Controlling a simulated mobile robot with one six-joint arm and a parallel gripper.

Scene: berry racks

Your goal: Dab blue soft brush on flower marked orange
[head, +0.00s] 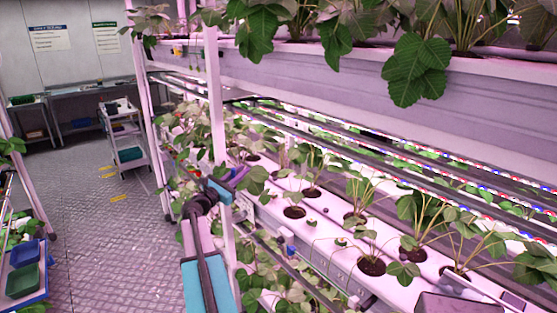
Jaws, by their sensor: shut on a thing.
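My arm rises from the bottom of the head view, and my gripper (237,179) is at its far end, beside the rack's front edge among strawberry leaves. The gripper is small here and partly covered by leaves. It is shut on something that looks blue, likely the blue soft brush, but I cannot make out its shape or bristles. I cannot pick out a flower with an orange mark among the plants. Whether the gripper's load touches any plant cannot be told.
A white trough (327,204) with several strawberry plants in round holes runs along the right. Upper troughs (330,78) with hanging leaves are above it. A trolley (126,135) stands in the aisle. Blue and green bins (23,281) are at far left. The aisle floor (90,215) is clear.

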